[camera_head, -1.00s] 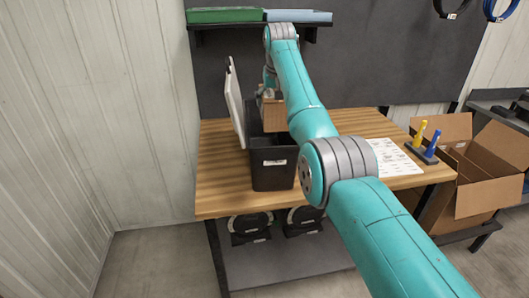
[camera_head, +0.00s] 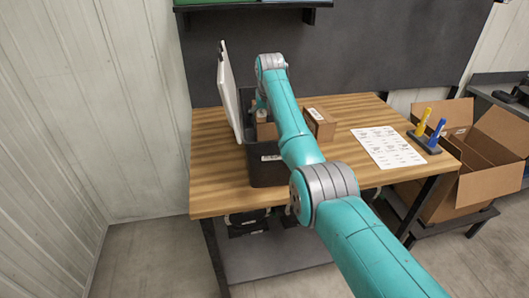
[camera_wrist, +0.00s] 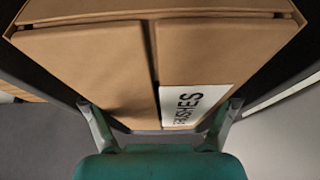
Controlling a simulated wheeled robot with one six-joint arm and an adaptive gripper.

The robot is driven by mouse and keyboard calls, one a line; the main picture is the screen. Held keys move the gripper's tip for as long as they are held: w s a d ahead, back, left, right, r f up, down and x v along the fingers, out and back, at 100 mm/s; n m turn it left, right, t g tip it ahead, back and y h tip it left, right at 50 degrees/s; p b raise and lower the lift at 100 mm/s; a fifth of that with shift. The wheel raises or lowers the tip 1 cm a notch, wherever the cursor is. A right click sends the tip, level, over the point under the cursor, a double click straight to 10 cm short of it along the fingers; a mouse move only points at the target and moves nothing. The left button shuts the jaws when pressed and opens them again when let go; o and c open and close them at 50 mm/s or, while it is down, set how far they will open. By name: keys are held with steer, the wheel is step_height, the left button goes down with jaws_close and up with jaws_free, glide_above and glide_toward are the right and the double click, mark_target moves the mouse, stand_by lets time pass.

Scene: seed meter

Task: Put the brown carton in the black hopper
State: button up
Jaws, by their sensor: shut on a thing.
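The brown carton (camera_head: 266,131) is at the mouth of the black hopper (camera_head: 268,172), with its lower part hidden behind the front wall. The wrist view shows the carton (camera_wrist: 85,65) close up, with flaps, a centre seam and a white printed label. My gripper (camera_wrist: 160,117) is shut on it, one finger at each side. In the head view the gripper is mostly hidden by my arm. Dark hopper walls show around the carton in the wrist view. I cannot tell whether the carton touches the hopper floor.
A white panel (camera_head: 230,92) stands upright along the hopper's left side. Another brown carton (camera_head: 320,123) sits on the wooden table (camera_head: 222,190) to the right. A printed sheet (camera_head: 387,147), a holder with yellow and blue tools (camera_head: 428,133) and an open cardboard box (camera_head: 480,165) are further right.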

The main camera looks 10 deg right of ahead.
step_height(320, 180, down, 11)
steer(key=shift+r, duration=0.2)
stand_by(0.4)
steer(key=shift+f, duration=0.1)
steer(key=o, duration=1.4)
steer(key=shift+f, duration=0.1)
steer(key=shift+o, duration=0.2)
steer(key=v, duration=1.2)
